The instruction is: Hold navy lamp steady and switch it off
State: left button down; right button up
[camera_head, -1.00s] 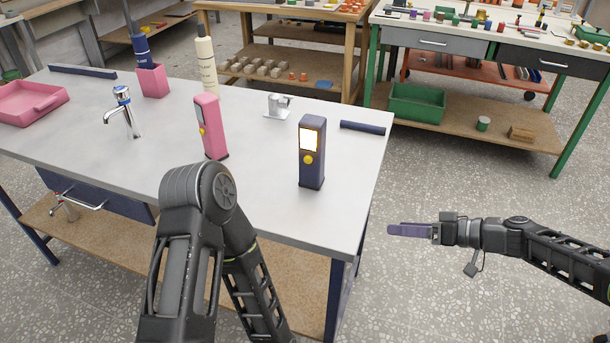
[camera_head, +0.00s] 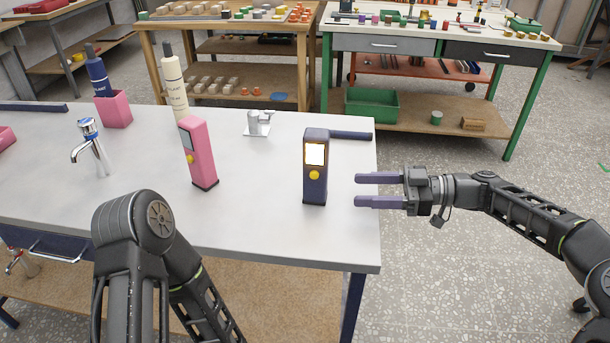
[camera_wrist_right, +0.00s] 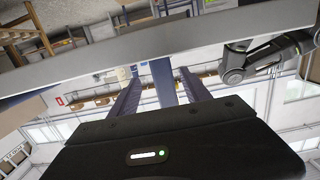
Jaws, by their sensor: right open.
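The navy lamp (camera_head: 316,189) stands upright near the right end of the grey table. Its square panel glows white, and a yellow round button sits below it. My right gripper (camera_head: 356,190) is open and empty, to the right of the lamp and apart from it, with its fingers pointing left at it. In the right wrist view a navy upright shape (camera_wrist_right: 163,82) shows between the two fingers. My left arm comes up at the lower left of the head view; its gripper is not visible.
A pink lamp (camera_head: 202,150) with a dark panel stands left of the navy one. A navy bar (camera_head: 350,135) lies behind the navy lamp. A metal fixture (camera_head: 257,124), a tap (camera_head: 90,145) and bottles are further left. The tabletop (camera_head: 255,210) in front is clear.

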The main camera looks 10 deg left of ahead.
aim_at(321, 189)
jog(key=shift+a, duration=0.7)
jog(key=a+p, duration=0.2)
jog(key=a, duration=0.2)
jog(key=shift+a+f, duration=0.15)
jog(key=shift+a, duration=0.15)
jog(key=a+b, duration=0.1)
jog(key=a+f+b, duration=0.1)
jog(key=a+b, duration=0.1)
jog(key=shift+a+r+b, duration=0.15)
jog(key=shift+a+b, duration=0.25)
jog(key=shift+a, duration=0.1)
jog(key=shift+c, duration=0.3)
jog(key=c, duration=0.9)
jog(key=shift+c, duration=0.2)
